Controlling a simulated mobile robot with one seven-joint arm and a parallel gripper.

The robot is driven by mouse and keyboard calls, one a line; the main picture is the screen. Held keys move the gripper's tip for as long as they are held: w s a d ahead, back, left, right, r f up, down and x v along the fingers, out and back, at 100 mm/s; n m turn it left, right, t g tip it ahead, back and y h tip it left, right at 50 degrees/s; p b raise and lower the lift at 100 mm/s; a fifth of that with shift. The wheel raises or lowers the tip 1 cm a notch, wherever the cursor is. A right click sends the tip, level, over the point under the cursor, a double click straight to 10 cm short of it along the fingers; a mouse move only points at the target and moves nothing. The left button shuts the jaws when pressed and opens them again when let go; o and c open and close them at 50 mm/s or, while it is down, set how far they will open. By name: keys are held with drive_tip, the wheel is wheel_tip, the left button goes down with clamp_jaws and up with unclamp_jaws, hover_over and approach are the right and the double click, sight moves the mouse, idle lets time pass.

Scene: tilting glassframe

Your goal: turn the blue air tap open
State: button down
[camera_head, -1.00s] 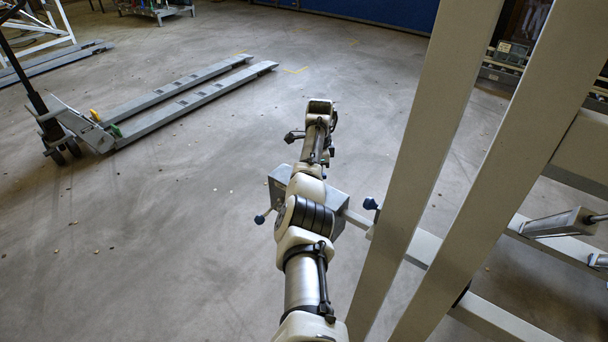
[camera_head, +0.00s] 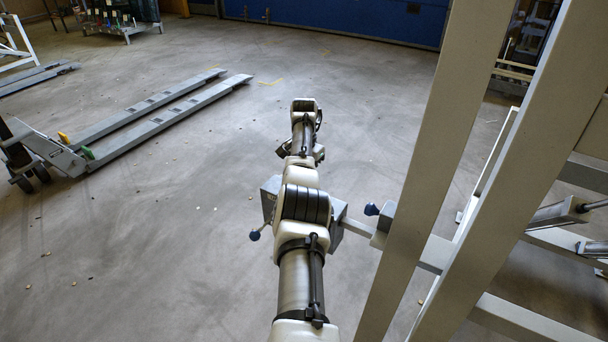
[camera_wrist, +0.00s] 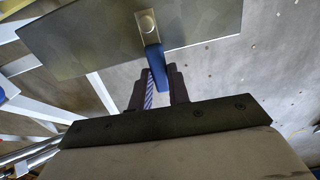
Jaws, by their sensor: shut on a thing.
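The blue air tap (camera_wrist: 155,66) is a flat blue lever bolted to a grey metal plate (camera_wrist: 205,22) in the wrist view. It points down from its round bolt towards my gripper. My gripper (camera_wrist: 161,82) has one dark finger on each side of the lever's lower part and is shut on it. A blue-and-white striped strip shows by the left finger. In the head view my arm crosses in front of a grey box (camera_head: 268,198). I cannot make out the tap lever or my fingertips there.
Dark blue knobs show left (camera_head: 254,236) and right (camera_head: 371,209) of the box. Thick grey frame posts (camera_head: 428,160) stand close on the right. A pallet truck (camera_head: 150,115) stands at the left. Open concrete floor lies between.

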drive_tip(key=shift+a+n, duration=0.15)
drive_tip(key=shift+n, duration=0.15)
drive_tip(key=c, duration=1.3)
unclamp_jaws()
wheel_tip(320, 180, up, 14)
drive_tip(key=shift+f+p, duration=0.1)
drive_tip(key=shift+p, duration=0.7)
drive_tip(key=shift+w, duration=0.1)
